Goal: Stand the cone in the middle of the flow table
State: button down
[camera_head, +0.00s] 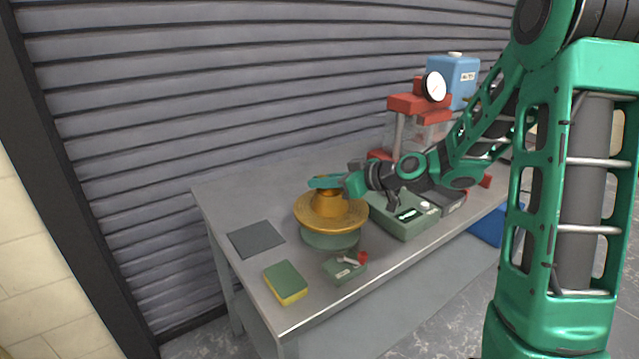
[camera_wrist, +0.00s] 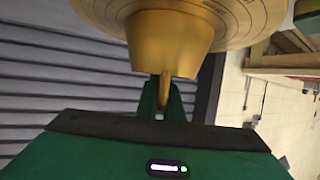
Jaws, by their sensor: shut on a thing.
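The cone (camera_head: 327,203) is a small brass-coloured mould, upright over the middle of the flow table. The flow table (camera_head: 312,221) is a round golden disc with ring markings on a grey-green base. In the wrist view the cone (camera_wrist: 172,43) has its wide end toward the disc (camera_wrist: 250,18). I cannot tell whether its rim touches the disc. My gripper (camera_head: 327,182) comes in from the right and is shut on the cone's side lug, which shows between the fingers in the wrist view (camera_wrist: 163,95).
A dark square plate (camera_head: 256,239), a green and yellow sponge (camera_head: 286,282) and a small green box with a red knob (camera_head: 344,269) lie near the front. A green control unit (camera_head: 404,216) stands right of the table. A red-framed machine with a dial (camera_head: 433,87) stands behind.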

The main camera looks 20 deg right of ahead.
jog(key=c, duration=1.9)
grip_release()
jog(key=v, duration=1.2)
jog(key=s+d+f+m+g+h, duration=0.2)
jog(key=s+f+m+g+h, duration=0.15)
jog(key=s, duration=0.35)
jog(key=s+d+f+m+g+h, duration=0.2)
jog(key=s+d+f, duration=0.15)
jog(key=s, duration=0.25)
jog(key=s+d+m+g+h, duration=0.1)
jog(key=s+d+m+g, duration=0.1)
jog(key=s, duration=0.7)
jog(key=s+d+m+g+h, duration=0.2)
jog(key=s+d+m+g, duration=0.1)
jog(key=s+m, duration=0.4)
jog(key=s, duration=0.3)
jog(key=shift+s+d, duration=0.2)
jog(key=shift+d, duration=0.2)
jog(key=shift+f, duration=0.1)
